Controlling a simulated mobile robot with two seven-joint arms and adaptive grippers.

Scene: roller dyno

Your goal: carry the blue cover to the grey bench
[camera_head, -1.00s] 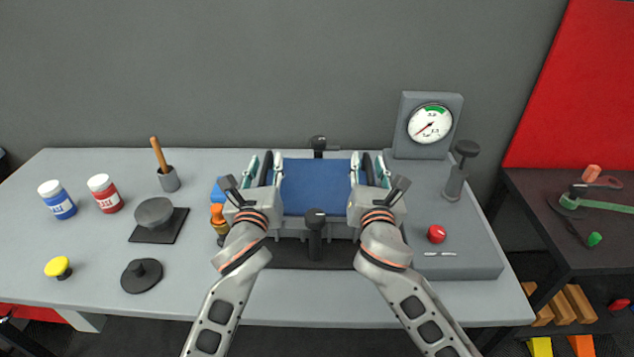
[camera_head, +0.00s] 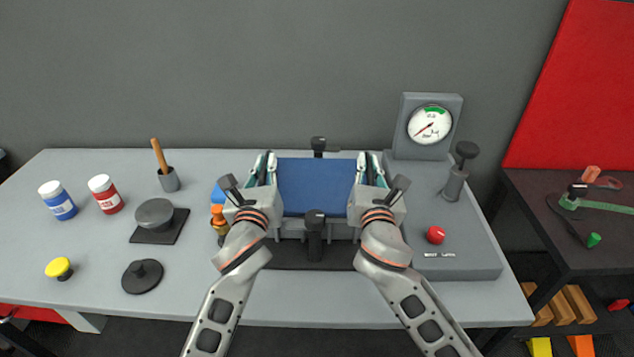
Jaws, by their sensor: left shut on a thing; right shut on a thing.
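The blue cover (camera_head: 316,187) lies flat over the roller unit in the middle of the grey bench (camera_head: 105,245). My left gripper (camera_head: 266,165) is shut at the cover's left side. My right gripper (camera_head: 366,165) is shut at its right side. The jaws hide what they grip at the cover's side edges. Black clamp knobs stand at the cover's back edge (camera_head: 319,144) and front edge (camera_head: 315,222).
A dial gauge (camera_head: 429,125), black-knobbed post (camera_head: 457,172) and red button (camera_head: 436,235) stand right. Blue (camera_head: 58,200) and red (camera_head: 105,194) jars, a round weight (camera_head: 154,214) and black disc (camera_head: 142,276) stand left.

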